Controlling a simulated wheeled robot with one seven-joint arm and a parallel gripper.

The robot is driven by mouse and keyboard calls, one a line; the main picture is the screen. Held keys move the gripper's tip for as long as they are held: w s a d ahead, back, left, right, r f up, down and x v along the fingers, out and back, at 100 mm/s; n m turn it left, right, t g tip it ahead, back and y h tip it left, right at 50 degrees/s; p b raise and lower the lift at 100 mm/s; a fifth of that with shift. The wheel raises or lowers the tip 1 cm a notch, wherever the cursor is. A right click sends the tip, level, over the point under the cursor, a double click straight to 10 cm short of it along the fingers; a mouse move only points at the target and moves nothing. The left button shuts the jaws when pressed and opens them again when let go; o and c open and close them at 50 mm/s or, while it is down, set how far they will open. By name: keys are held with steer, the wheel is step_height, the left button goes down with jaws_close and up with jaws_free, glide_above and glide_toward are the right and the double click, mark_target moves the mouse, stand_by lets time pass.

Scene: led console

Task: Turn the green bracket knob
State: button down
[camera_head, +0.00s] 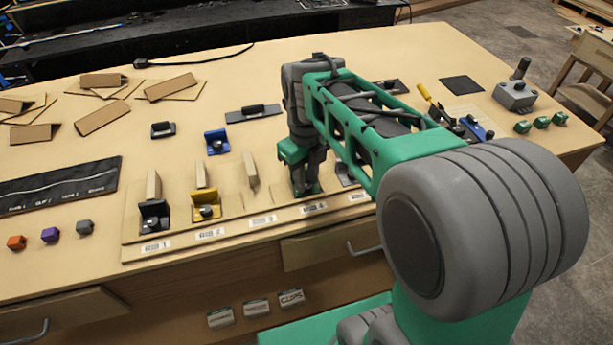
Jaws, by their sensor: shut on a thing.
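My gripper (306,182) points down at the fourth place of the console strip, above the label ending in 4. Its jaws are shut on the knob there, which the fingers hide. The green bracket (303,191) is mostly covered by my gripper, with only a dark green bit showing at its foot. I cannot tell the knob's angle. To the left, a black bracket (154,214) stands in the first place and a yellow bracket (206,205) in the second, each with a dark knob and a tan upright piece behind.
A blue bracket (217,141) stands behind the strip. Black handled plates lie near it. Several cardboard pieces (103,117) lie at the back left, and small coloured cubes (50,234) at the front left. A grey joystick box (515,93) stands at right. My arm hides the strip's right end.

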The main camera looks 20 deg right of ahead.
steer(key=shift+w+r+m, duration=0.15)
steer(key=shift+r+m, duration=0.1)
steer(key=shift+m, duration=0.65)
steer(key=c, duration=1.5)
jaws_free()
steer(key=shift+c, duration=0.2)
steer(key=o, duration=0.3)
steer(key=shift+f, duration=0.15)
steer(key=shift+o, duration=0.2)
step_height(320, 180, up, 8)
steer(key=shift+f, duration=0.1)
